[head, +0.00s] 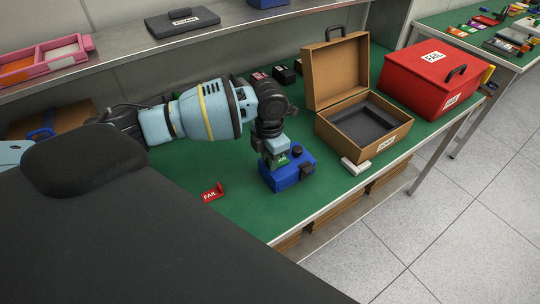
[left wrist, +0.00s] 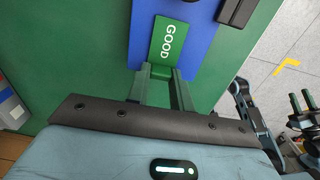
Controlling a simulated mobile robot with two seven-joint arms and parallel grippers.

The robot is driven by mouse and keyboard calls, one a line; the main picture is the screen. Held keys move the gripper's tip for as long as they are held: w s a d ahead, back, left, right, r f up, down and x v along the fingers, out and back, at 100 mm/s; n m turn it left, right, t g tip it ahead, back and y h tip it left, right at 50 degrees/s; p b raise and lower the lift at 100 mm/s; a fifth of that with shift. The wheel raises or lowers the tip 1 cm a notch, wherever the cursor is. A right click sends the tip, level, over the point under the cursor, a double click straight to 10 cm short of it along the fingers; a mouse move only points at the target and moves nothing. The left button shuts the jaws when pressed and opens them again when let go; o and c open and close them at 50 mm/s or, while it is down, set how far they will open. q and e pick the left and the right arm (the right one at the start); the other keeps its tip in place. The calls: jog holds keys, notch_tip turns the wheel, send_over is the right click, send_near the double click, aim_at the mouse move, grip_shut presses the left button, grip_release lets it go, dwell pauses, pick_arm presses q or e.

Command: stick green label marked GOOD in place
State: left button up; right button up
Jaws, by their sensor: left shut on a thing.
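My left gripper (head: 277,160) is shut on the green GOOD label (head: 283,159), at the upper part of the blue box (head: 281,182). In the left wrist view the label (left wrist: 169,42) reaches out beyond the two fingers (left wrist: 163,85) and overlaps the blue face (left wrist: 200,40). I cannot tell whether it touches that face. The box has a dark knob and a dark block on it. In the left wrist view, what looks like my right gripper (left wrist: 301,103) shows at the right edge, its two fingers apart and empty.
A red FAIL label (head: 211,194) lies on the green bench (head: 235,215). An open brown case (head: 385,145) and a red FAIL toolbox (head: 440,80) stand to the right. A small white block (head: 355,166) lies before the case. A shelf (head: 150,45) runs behind.

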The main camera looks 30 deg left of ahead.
dwell(0.9)
pick_arm(q)
jog(key=o, duration=1)
jog(key=shift+o, duration=0.2)
jog(key=shift+r, duration=0.5)
notch_tip(320, 180, up, 6)
jog(key=shift+r, duration=0.4)
